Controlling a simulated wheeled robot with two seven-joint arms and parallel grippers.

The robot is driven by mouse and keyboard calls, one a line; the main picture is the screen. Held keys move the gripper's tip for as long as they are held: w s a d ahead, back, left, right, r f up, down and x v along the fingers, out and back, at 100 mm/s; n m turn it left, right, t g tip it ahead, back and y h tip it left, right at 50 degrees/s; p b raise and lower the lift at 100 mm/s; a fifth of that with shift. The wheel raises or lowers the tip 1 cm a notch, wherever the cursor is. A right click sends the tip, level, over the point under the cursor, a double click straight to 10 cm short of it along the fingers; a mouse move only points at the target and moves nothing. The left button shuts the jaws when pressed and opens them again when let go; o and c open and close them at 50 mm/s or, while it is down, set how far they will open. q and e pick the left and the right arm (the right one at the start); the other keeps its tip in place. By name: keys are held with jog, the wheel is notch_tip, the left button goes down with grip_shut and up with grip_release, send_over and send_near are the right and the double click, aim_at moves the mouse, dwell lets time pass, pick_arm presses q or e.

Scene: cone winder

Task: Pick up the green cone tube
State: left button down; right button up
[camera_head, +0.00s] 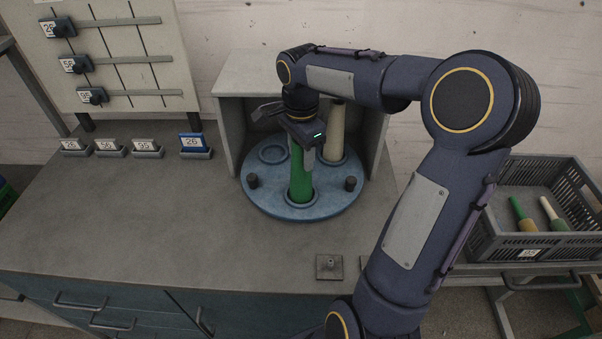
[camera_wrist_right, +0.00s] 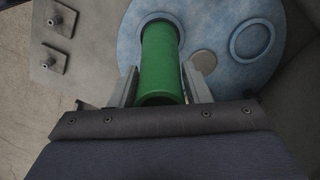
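The green cone tube (camera_head: 300,178) stands upright in a ring seat of the round blue turntable (camera_head: 262,199). In the right wrist view, the green tube (camera_wrist_right: 160,65) runs between the fingers with its open end toward the camera. My right gripper (camera_head: 305,150) is at the tube's upper part, reaching in from above. In the right wrist view, the fingers of my right gripper (camera_wrist_right: 160,84) lie on both sides of the tube, very close to it. Whether they press on it cannot be told. My left gripper is not in view.
A cream cone tube (camera_head: 336,132) stands behind on the turntable, close to my right gripper. Grey cabinet walls (camera_head: 230,135) enclose the turntable's back and sides. A grey crate (camera_head: 492,225) with several tubes stands at the right.

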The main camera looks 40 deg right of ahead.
jog(key=c, duration=0.7)
